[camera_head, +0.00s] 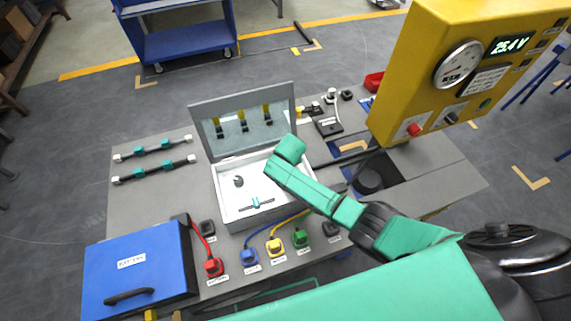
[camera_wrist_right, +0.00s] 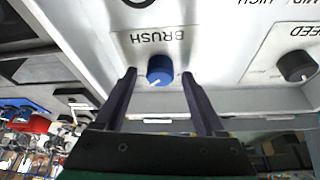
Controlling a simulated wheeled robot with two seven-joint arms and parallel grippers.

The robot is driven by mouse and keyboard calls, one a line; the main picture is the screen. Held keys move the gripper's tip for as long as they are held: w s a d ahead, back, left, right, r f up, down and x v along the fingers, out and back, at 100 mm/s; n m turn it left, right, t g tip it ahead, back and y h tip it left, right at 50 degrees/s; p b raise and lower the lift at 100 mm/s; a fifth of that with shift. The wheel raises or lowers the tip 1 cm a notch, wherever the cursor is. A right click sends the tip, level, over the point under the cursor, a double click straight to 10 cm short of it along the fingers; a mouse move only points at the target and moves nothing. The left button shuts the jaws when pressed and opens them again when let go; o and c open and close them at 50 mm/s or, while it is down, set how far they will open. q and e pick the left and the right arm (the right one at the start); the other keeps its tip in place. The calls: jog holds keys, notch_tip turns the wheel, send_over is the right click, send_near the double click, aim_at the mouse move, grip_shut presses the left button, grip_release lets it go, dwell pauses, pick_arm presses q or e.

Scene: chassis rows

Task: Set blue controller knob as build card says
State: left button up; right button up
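The blue knob (camera_wrist_right: 160,70) sits on a pale panel (camera_wrist_right: 220,50) in the right wrist view, below a label reading BRUSH (camera_wrist_right: 155,40), which appears upside down. A white pointer mark on the knob points to the lower left of the picture. My right gripper (camera_wrist_right: 158,75) is open, with one dark finger on each side of the knob and visible gaps. In the head view my right arm (camera_head: 315,190) reaches over the open white case (camera_head: 222,205); its fingers and the blue knob cannot be made out there. My left gripper is not in view. No build card is readable.
A black knob (camera_wrist_right: 297,66) stands to the right on the panel. A raised case lid (camera_head: 205,120), blue box (camera_head: 115,280), several coloured connectors including a red one (camera_head: 213,267), and a yellow meter stand (camera_head: 410,70) surround the work area.

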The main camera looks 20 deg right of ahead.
jog(key=shift+s+r, duration=0.1)
jog(key=shift+r, duration=0.2)
jog(key=p+v, duration=0.1)
jog(key=v, duration=1.3)
jog(key=shift+f, duration=0.1)
